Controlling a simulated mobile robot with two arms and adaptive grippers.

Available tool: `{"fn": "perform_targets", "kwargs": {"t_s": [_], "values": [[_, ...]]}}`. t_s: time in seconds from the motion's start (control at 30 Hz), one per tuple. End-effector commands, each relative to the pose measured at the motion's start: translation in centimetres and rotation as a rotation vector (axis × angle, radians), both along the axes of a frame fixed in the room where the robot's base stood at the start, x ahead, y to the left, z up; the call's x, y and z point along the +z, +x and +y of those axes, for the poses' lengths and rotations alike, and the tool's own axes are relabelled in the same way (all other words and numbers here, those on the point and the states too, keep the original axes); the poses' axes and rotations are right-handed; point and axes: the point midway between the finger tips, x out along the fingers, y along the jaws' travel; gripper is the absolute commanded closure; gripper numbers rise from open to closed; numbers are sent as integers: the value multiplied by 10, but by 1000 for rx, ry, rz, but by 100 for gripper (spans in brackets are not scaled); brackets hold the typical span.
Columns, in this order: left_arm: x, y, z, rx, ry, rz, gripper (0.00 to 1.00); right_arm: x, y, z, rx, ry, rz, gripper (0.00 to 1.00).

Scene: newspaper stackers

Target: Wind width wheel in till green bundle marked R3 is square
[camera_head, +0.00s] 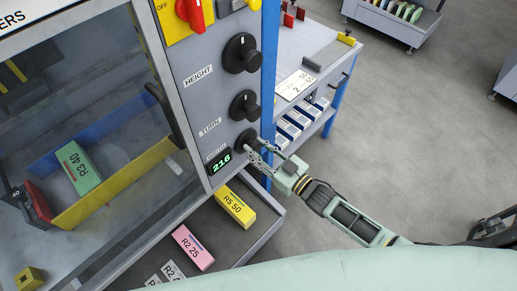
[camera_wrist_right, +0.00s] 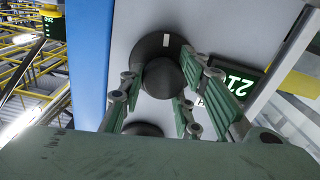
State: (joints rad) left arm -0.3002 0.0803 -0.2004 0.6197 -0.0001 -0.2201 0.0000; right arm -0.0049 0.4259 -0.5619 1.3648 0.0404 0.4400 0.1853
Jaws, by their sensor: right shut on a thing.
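The green bundle marked R3 40 (camera_head: 80,168) lies behind the clear panel of the machine, between a blue guide (camera_head: 112,110) and a yellow guide (camera_head: 120,187). I cannot tell for sure whether it is square to them. The black width wheel (camera_head: 244,141) is the lowest knob on the grey panel, partly hidden by my right gripper (camera_head: 255,149). In the right wrist view, the fingers (camera_wrist_right: 168,88) are closed around the raised knob of this wheel (camera_wrist_right: 152,47). The green display (camera_head: 221,161) by the wheel reads 216. My left gripper is not in view.
Above the width wheel are the turn wheel (camera_head: 244,105) and height wheel (camera_head: 240,54), with a red switch (camera_head: 192,12) higher up. Below lie a yellow bundle R5 50 (camera_head: 234,206) and a pink bundle R2 25 (camera_head: 193,247). A blue-legged bench (camera_head: 300,45) stands at right; open floor lies beyond.

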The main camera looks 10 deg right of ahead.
Motion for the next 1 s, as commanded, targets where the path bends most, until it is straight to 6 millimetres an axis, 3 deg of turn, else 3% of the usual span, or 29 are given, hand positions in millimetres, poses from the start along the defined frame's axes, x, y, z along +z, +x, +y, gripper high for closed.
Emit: {"fn": "perform_targets", "kwargs": {"t_s": [0.03, 0.63, 0.67, 0.8, 1.0], "values": [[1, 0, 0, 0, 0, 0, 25, 9, 6, -3, -7, 19, -9, 95], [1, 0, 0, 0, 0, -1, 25, 8, 6, -4, -7, 46, 11, 95], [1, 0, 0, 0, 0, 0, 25, 8, 6, -4, -7, 46, 11, 67], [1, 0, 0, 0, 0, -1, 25, 8, 6, -3, -6, 45, 11, 54], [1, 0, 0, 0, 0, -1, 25, 6, 4, -2, -4, 44, 15, 54]]}}
